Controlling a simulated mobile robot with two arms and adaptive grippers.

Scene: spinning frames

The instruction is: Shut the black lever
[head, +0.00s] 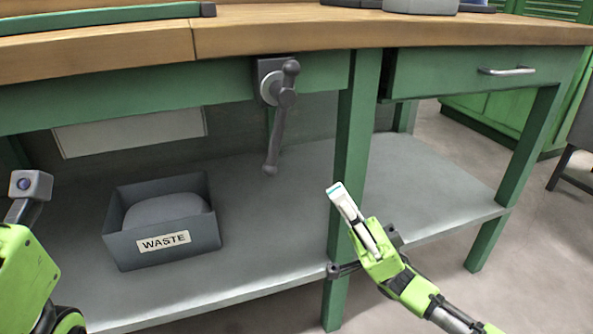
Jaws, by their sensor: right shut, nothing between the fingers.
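The black lever (278,128) is mounted on a dark plate with a pale round disc, on the green front rail of the workbench. Its long arm hangs down, tilted slightly so the knobbed lower end is a little left of the pivot. A short rounded end points up. My right gripper (337,190) is shut and empty, below and to the right of the lever's lower end, apart from it. It shows in front of the green bench leg. Green parts of my left arm show at the left edge, but its fingers are not in view.
A grey WASTE bin (120,248) stands on the lower shelf (270,240) at the left. A green bench leg (355,130) stands right of the lever. A drawer (470,72) with a metal handle is at the right. The space around the lever's hanging arm looks clear.

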